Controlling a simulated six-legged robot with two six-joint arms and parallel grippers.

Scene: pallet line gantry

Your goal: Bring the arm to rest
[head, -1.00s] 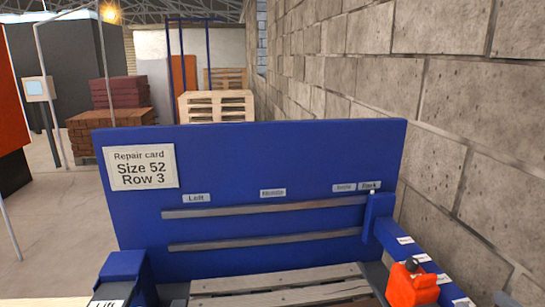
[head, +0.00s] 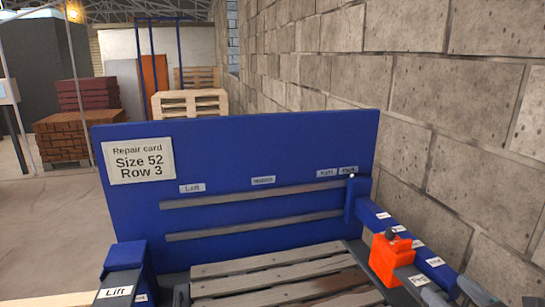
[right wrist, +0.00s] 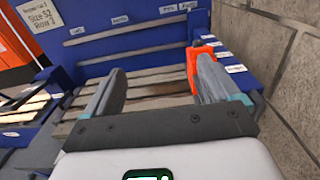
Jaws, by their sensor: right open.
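My right gripper (right wrist: 160,78) is open in the right wrist view, its two grey fingers spread apart with nothing held between them. Its fingers reach toward the slatted wooden pallet (right wrist: 150,87) and the blue bench. In the head view only a small grey part of my right gripper (head: 476,288) shows at the bottom right corner. An orange block with a black knob (head: 390,262) sits on the bench's right side rail; in the right wrist view it is partly hidden behind the right finger (right wrist: 208,75). My left gripper is not in view.
A blue back panel (head: 230,150) carries a repair card (head: 139,161) reading "Size 52 Row 3", small labels and two grey rails. A block wall (head: 450,110) runs close along the right. Pallets (head: 190,103) and brick stacks (head: 75,135) stand behind. Open floor lies left.

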